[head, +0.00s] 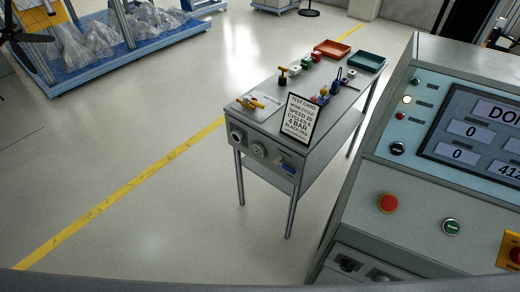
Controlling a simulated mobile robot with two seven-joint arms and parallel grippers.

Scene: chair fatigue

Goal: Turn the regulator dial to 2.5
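A small grey bench (272,178) stands on thin legs in the middle of the head view. The dial's setting is too small to read. Neither of my grippers is in view.
A test card (299,118) stands on the bench; one line seems to read 4 BAR. Behind it are small coloured parts, an orange tray (332,49) and a green tray (367,61). A control console (420,190) fills the right.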

